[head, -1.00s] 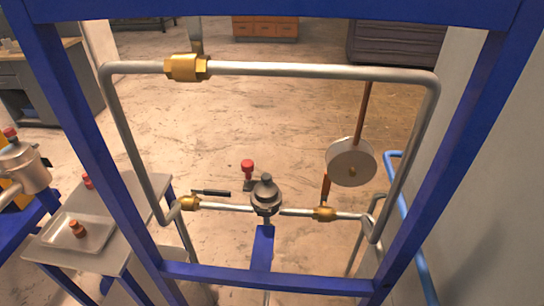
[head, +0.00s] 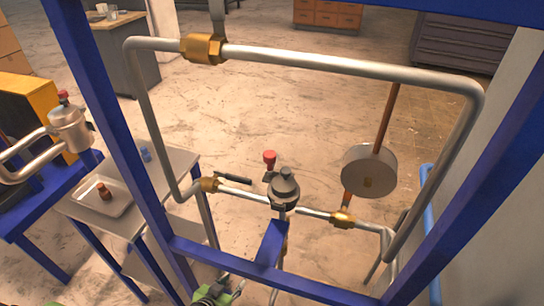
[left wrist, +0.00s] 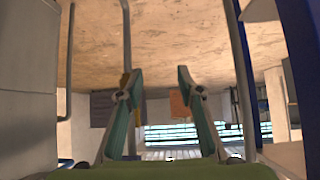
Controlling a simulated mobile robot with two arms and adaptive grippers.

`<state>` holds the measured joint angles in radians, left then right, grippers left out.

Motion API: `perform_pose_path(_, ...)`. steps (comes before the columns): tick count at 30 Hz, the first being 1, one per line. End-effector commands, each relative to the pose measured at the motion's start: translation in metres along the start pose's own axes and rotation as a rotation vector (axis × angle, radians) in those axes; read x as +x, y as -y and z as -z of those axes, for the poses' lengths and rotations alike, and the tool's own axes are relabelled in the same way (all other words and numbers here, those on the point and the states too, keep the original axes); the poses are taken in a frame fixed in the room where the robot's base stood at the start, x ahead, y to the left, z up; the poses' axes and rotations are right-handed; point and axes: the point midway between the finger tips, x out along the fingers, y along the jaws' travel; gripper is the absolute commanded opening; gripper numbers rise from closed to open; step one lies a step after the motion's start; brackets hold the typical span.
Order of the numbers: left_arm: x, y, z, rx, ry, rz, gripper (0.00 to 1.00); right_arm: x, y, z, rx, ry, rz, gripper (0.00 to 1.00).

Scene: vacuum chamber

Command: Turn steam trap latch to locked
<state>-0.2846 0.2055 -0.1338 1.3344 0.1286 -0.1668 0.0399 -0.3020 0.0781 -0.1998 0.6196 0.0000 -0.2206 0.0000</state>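The steam trap seems to be the grey domed body (head: 284,188) on the lower pipe run inside the blue frame. A black lever (head: 233,180) lies along the pipe from the brass valve (head: 210,185) on its left. An orange handle (head: 347,198) stands up from the brass valve (head: 342,220) on its right. I cannot tell which part is the latch. My left gripper (head: 215,296) is partly in view at the bottom edge, below and left of the trap and apart from it. In the left wrist view its two fingers (left wrist: 158,88) are spread with nothing between them. My right gripper is out of view.
Blue frame bars (head: 290,280) cross in front of the pipes. A side table with a tray (head: 102,203) stands at left.

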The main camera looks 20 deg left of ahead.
Motion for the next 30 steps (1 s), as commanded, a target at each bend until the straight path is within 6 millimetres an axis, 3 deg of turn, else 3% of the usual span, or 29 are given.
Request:
perform_pose_path(1,-0.004,0.004,0.049,-0.003,-0.092,-0.003,0.34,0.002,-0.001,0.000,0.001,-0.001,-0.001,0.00)
perform_pose_path(6,-0.047,0.004,0.202,-0.014,-0.387,-0.038,0.34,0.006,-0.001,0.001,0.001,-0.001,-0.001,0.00)
perform_pose_path(9,-0.083,0.000,0.269,-0.017,-0.526,-0.065,0.34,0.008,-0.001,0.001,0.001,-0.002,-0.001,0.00)
perform_pose_path(12,-0.115,-0.006,0.313,-0.016,-0.627,-0.089,0.34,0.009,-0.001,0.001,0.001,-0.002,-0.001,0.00)
perform_pose_path(15,-0.136,-0.010,0.338,-0.015,-0.685,-0.104,0.34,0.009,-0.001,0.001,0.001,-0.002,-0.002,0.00)
perform_pose_path(19,-0.142,-0.012,0.351,-0.015,-0.710,-0.111,0.34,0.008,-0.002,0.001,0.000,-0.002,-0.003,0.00)
perform_pose_path(23,-0.133,-0.013,0.360,-0.016,-0.711,-0.110,0.34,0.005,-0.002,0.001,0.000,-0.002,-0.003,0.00)
perform_pose_path(30,-0.099,-0.018,0.391,-0.014,-0.711,-0.110,0.34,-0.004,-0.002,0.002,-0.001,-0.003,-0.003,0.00)
